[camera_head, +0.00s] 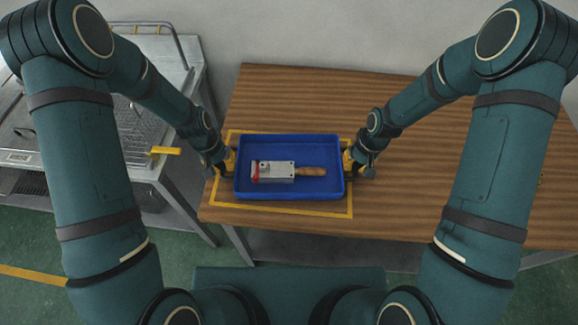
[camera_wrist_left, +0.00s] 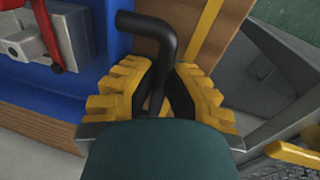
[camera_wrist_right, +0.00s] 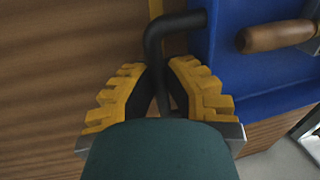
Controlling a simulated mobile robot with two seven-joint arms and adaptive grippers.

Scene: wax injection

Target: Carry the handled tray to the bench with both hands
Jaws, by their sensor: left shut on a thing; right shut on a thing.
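The blue handled tray (camera_head: 288,141) is over the brown wooden bench (camera_head: 420,200), within a yellow outlined rectangle. In it lies a grey metal block tool with a red part and a wooden handle (camera_head: 312,171). My left gripper (camera_head: 230,161) is at the tray's left end, shut on a black bent handle, seen in the left wrist view (camera_wrist_left: 150,28). My right gripper (camera_head: 348,161) is at the right end, shut on the other black handle, seen in the right wrist view (camera_wrist_right: 170,30). I cannot tell whether the tray's underside touches the bench.
A grey metal machine (camera_head: 130,110) with a wire rack and a yellow lever (camera_head: 165,151) stands left of the bench, close to my left arm. The bench is clear behind and to the right of the tray. A wall stands behind.

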